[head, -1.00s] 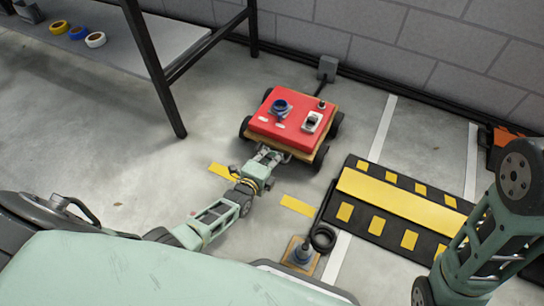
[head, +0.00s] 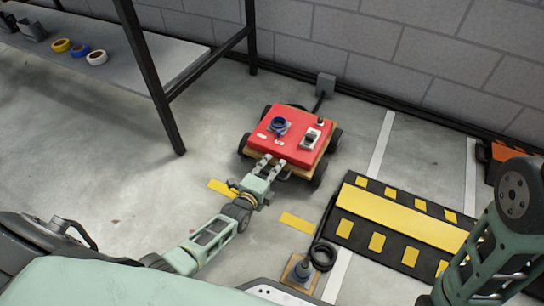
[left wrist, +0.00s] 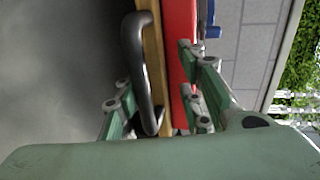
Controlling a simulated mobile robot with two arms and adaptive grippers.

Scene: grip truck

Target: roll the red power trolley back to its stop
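The red power trolley (head: 292,138) stands on the floor near the wall in the head view. It has a red top, a wooden base, dark wheels, and a blue socket and a grey switch unit on top. My left gripper (head: 271,166) is at its near side, with its fingers apart at the trolley's edge. In the left wrist view, the dark handle bar (left wrist: 145,75) lies between the open fingers (left wrist: 158,98), with the wooden base and red side behind it. I cannot tell whether a finger touches the trolley. My right gripper is out of view. I cannot identify the stop.
A black and yellow ramp (head: 405,222) lies right of the trolley. A post on a wooden plate (head: 302,270) with a coiled cable stands in front. A workbench (head: 150,70) with tape rolls is at the left. A grey box (head: 326,84) is on the wall behind.

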